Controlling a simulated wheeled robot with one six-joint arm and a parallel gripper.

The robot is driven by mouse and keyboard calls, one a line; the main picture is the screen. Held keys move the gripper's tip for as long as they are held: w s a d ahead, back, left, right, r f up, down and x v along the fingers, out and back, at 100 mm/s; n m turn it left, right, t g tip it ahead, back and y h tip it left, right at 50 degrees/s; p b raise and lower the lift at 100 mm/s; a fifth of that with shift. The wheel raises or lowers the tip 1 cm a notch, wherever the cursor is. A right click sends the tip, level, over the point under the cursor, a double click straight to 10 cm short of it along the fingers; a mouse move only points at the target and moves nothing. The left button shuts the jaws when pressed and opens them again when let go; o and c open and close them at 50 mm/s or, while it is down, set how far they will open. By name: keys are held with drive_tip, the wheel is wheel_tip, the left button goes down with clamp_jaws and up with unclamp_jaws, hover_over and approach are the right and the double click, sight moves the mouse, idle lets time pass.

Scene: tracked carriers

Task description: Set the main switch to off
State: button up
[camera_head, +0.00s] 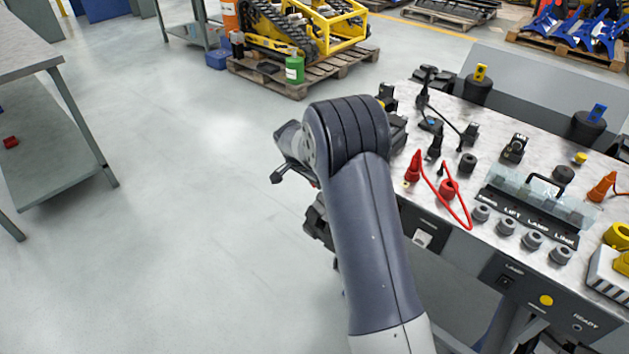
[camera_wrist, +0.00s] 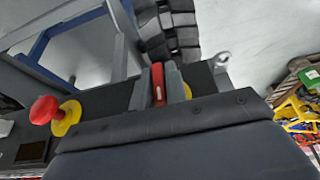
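The main switch (camera_wrist: 158,84) shows in the wrist view as an upright red handle, with bits of a yellow plate around it, on a dark panel. My gripper (camera_wrist: 159,88) has one grey finger on each side of the handle. The fingers lie close against it with no clear gap, so it looks shut on the handle. The handle's base and its markings are hidden by the fingers and the gripper body. In the head view my arm hides the switch, and the fingertips cannot be made out.
A red mushroom button (camera_wrist: 43,110) on a yellow disc sits left of the switch. The bench (camera_head: 455,105) carries cables, plugs and a clear cover (camera_head: 540,195). A grey table (camera_head: 60,165) stands left, a loaded pallet (camera_head: 290,75) behind. Floor between is clear.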

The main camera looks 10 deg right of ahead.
drive_tip(key=o, duration=0.4)
drive_tip(key=shift+c, duration=0.2)
drive_tip(key=v, duration=1)
drive_tip(key=shift+r+p, duration=0.35)
drive_tip(key=x, duration=1)
drive_tip(key=shift+f+b, duration=0.35)
drive_tip(key=shift+f, duration=0.1)
drive_tip(key=shift+r, duration=0.1)
